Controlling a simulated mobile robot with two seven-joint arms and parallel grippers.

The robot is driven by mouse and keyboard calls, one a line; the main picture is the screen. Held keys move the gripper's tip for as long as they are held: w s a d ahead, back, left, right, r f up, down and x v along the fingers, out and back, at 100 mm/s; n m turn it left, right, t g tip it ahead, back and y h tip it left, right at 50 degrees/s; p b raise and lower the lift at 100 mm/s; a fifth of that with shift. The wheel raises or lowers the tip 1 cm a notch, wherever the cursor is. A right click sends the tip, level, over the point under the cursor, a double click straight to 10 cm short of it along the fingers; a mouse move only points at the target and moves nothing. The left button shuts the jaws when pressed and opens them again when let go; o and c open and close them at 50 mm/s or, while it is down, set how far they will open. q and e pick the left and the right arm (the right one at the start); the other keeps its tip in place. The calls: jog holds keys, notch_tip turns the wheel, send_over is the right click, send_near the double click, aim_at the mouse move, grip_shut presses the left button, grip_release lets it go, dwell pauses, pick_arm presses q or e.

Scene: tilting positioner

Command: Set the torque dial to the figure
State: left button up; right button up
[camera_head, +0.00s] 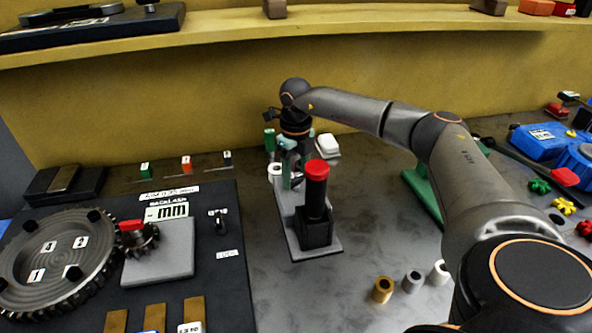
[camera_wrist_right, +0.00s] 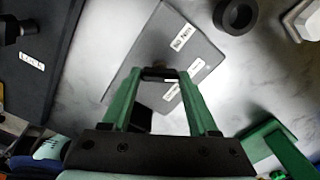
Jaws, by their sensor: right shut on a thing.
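My right gripper (camera_head: 288,177) reaches down at the back of a grey base plate (camera_head: 318,248). In the right wrist view its green fingers (camera_wrist_right: 163,78) close on a small dark piece (camera_wrist_right: 158,72) above the plate, which carries white labels (camera_wrist_right: 183,37) with text too small to read surely. This piece may be the torque dial; its setting cannot be read. A black post with a red cap (camera_head: 317,170) stands upright in a black block at the plate's front, in front of the gripper. My left gripper is out of view.
Several small cylinders (camera_head: 383,290) stand front right. A green stand (camera_head: 424,190) and blue boxes (camera_head: 540,140) are further right. A shelf (camera_head: 300,22) runs behind.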

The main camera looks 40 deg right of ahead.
aim_at(296, 178)
jog(key=n+p, duration=0.1)
jog(key=n, duration=0.4)
jog(key=shift+r+n, duration=0.1)
jog(key=shift+n, duration=0.2)
jog(key=n, duration=0.5)
jog(key=shift+n, duration=0.4)
jog(key=o, duration=1.4)
notch_tip(296, 178, up, 12)
jog(key=shift+r+b, duration=0.25)
jog(key=shift+b, duration=0.05)
jog(key=shift+f, duration=0.1)
